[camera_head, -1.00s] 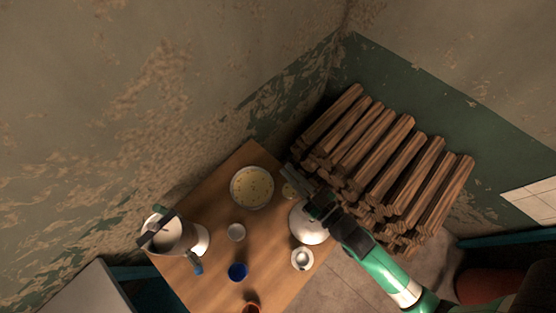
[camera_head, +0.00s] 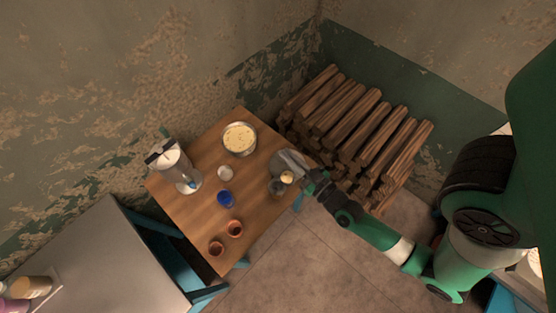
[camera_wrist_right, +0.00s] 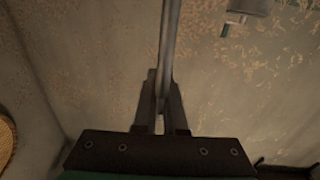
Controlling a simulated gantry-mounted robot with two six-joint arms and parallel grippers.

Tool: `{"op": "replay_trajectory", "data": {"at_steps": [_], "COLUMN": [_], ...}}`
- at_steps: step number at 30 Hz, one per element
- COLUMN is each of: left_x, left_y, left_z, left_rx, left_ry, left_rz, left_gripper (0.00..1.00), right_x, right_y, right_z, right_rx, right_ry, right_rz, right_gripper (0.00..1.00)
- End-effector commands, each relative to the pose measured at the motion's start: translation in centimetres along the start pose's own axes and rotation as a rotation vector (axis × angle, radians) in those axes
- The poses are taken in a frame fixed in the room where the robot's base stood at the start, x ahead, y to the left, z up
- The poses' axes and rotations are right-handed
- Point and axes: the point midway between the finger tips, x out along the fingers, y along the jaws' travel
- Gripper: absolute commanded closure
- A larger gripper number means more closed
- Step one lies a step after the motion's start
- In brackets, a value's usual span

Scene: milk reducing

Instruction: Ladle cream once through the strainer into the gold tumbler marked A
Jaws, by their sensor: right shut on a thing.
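My right gripper (camera_head: 312,180) is at the table's right edge in the head view, shut on a thin grey handle (camera_wrist_right: 170,45) that runs up the right wrist view. A small pale yellow round thing (camera_head: 287,177), which looks like a ladle bowl with cream, shows beside the fingers. It is over or beside a grey round vessel (camera_head: 276,188); contact cannot be told. A wide bowl of pale yellow cream (camera_head: 240,138) stands at the back. Two copper-gold tumblers (camera_head: 235,229) (camera_head: 217,248) stand near the front corner; their marks cannot be read. I cannot identify the strainer surely.
A metal can-like machine (camera_head: 178,168) stands at the table's left. A white cup (camera_head: 225,172) and a blue cup (camera_head: 226,199) stand mid-table. A pale dish (camera_head: 285,160) is partly hidden near my gripper. Stacked logs (camera_head: 350,125) lie beyond the table's right edge.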

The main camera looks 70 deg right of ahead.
Motion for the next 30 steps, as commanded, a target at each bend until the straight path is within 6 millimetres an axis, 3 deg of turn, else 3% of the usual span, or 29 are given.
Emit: {"op": "replay_trajectory", "data": {"at_steps": [8, 20, 21, 22, 30], "left_x": [-0.6, -4.6, -3.1, -2.5, 0.3], "left_y": [0.0, 0.0, 0.0, 0.0, 0.0], "left_z": [0.6, 4.3, 2.9, 2.4, -0.3], "left_rx": [0.000, 0.000, 0.000, 0.000, 0.000], "left_ry": [0.000, 0.000, -0.003, -0.002, 0.000], "left_rz": [0.000, 0.000, 0.000, 0.000, 0.000], "left_gripper": [0.44, 0.44, 0.44, 0.44, 0.44], "right_x": [0.0, 0.0, 0.1, 0.2, 0.8], "right_y": [0.1, 0.1, -0.1, -0.2, -0.7], "right_z": [0.8, 6.0, 4.4, 4.2, 4.1], "right_rx": [0.001, 0.000, -0.004, -0.007, -0.045], "right_ry": [0.001, 0.001, -0.005, -0.009, -0.046], "right_rz": [0.004, 0.002, 0.000, -0.001, -0.001], "right_gripper": [1.00, 1.00, 1.00, 1.00, 1.00]}}
